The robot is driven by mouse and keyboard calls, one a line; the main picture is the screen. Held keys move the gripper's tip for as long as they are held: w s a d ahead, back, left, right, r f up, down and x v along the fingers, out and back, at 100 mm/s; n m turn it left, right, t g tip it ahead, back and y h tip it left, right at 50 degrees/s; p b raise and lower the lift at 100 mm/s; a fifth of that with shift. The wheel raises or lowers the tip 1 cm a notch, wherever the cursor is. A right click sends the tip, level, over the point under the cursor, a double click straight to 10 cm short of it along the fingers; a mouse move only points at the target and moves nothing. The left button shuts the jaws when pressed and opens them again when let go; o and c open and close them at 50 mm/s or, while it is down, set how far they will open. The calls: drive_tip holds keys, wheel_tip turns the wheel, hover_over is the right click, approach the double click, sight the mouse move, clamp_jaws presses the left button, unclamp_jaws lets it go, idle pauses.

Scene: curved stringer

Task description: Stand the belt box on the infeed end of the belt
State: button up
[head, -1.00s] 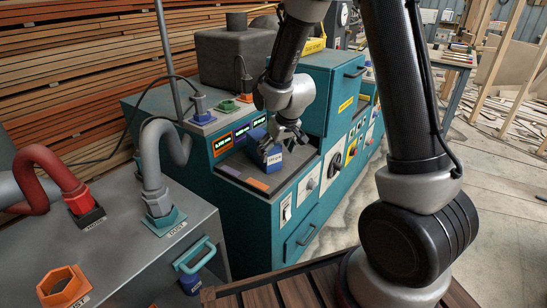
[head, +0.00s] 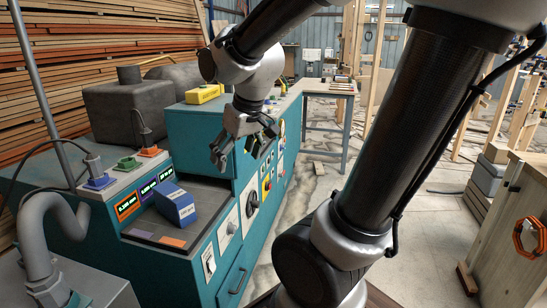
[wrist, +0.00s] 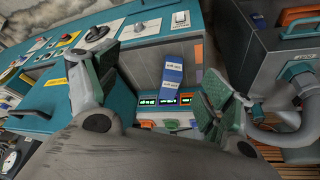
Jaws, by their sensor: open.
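The belt box (head: 175,204) is blue with a white label. It rests on the dark belt (head: 207,193) in the recess of the teal machine, close to the lit displays, turned at an angle to the belt's edges. It also shows in the wrist view (wrist: 172,76), between and beyond my fingers. My gripper (head: 240,150) is open and empty, above and to the right of the box, with a clear gap. Both spread fingers show in the wrist view (wrist: 158,85). The underside of the box is hidden.
The teal cabinet (head: 195,135) rises beside the recess. A grey hose (head: 35,235) stands at the left.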

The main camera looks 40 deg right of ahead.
drive_tip(key=s+d+r, duration=0.1)
drive_tip(key=s, duration=0.5)
drive_tip(key=s+d+r+m, duration=0.1)
drive_tip(key=s+d+r, duration=0.1)
drive_tip(key=s, duration=0.4)
drive_tip(key=shift+w, duration=0.1)
idle(0.4)
